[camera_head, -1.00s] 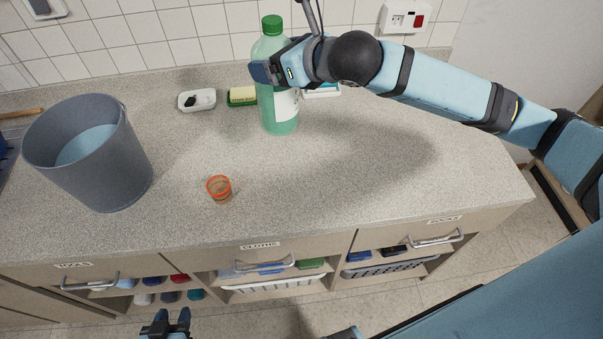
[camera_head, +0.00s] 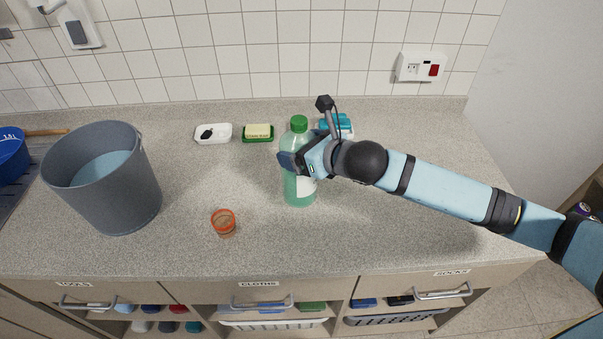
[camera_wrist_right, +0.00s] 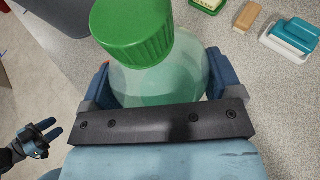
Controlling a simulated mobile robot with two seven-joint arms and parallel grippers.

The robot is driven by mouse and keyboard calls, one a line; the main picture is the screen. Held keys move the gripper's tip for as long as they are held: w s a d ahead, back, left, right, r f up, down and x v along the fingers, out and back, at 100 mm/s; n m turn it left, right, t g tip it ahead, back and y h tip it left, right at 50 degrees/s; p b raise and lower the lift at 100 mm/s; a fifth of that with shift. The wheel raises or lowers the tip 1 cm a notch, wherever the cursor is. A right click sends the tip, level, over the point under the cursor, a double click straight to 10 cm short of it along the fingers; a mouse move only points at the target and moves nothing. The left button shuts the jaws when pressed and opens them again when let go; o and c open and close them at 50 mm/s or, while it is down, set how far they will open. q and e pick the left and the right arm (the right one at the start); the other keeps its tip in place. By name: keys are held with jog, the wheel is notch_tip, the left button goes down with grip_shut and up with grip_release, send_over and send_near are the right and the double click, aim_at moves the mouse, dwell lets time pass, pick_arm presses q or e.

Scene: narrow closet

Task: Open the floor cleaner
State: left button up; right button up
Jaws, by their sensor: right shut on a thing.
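The floor cleaner is a translucent green bottle (camera_head: 299,189) with a white label and a green screw cap (camera_head: 299,123). It is upright over the counter, and its base appears to rest on it. My right gripper (camera_head: 291,163) is shut around the bottle's upper body, below the cap. In the right wrist view the ribbed cap (camera_wrist_right: 133,30) is on the bottle, with the bottle's shoulder (camera_wrist_right: 160,82) between the fingers. My left gripper (camera_wrist_right: 50,132) shows at the left edge of that view, apart from the bottle, with its fingers apart and empty.
A grey bucket (camera_head: 135,197) stands at the left of the counter (camera_head: 400,235). A small orange-rimmed cup (camera_head: 223,222) is left of the bottle. The right side is clear.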

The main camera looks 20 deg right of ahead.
jog(key=shift+f, duration=3.9)
jog(key=o, duration=1.6)
jog(key=shift+f, duration=0.1)
jog(key=shift+s+r, duration=0.15)
jog(key=shift+r, duration=0.05)
jog(key=b+v, duration=0.1)
jog(key=v, duration=1)
jog(key=shift+s+d+r, duration=0.1)
jog(key=shift+s+d, duration=0.2)
